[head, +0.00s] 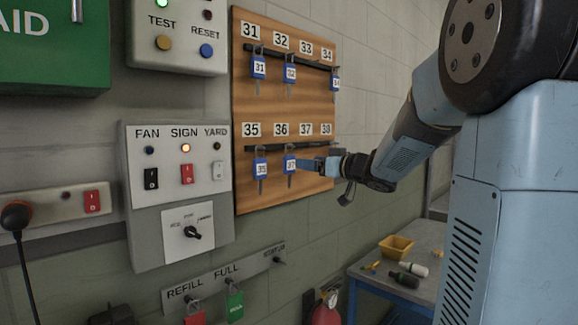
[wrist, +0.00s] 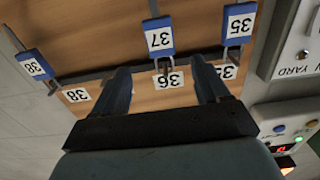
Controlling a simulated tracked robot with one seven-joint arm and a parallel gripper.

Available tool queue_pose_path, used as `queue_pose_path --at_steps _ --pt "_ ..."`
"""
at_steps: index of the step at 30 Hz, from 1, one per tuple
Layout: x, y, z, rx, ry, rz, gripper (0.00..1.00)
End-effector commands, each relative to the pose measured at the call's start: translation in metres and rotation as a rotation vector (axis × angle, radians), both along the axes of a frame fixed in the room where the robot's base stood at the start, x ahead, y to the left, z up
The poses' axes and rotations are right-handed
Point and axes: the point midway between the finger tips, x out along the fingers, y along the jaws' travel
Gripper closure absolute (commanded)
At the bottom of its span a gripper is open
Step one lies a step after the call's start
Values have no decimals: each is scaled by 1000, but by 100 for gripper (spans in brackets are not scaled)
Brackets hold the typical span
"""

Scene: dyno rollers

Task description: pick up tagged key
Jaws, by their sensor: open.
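A wooden key board (head: 285,100) hangs on the wall with two rows of numbered hooks. A blue-tagged key marked 37 (head: 290,164) hangs in the lower row under plate 36. It also shows in the wrist view (wrist: 159,36), where the picture is upside down. My gripper (head: 302,164) is at the board, just right of this tag in the head view. In the wrist view my gripper (wrist: 162,72) is open, with one finger on each side of the key's top and hook. The fingers look clear of the tag.
Key 35 (wrist: 239,22) hangs on one side of key 37 and key 38 (wrist: 34,66) on the other. More tagged keys (head: 259,67) hang above. A switch panel (head: 180,165) is left of the board. A bench with a yellow bin (head: 396,248) stands below right.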

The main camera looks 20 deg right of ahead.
Motion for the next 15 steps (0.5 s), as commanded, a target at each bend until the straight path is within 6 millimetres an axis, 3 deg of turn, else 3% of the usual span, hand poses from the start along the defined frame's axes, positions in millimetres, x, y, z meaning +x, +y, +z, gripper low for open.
queue_pose_path --at_steps 6,15 --pt "28 17 -1 -1 0 1 26" --pt "41 25 -1 -1 -1 0 26"
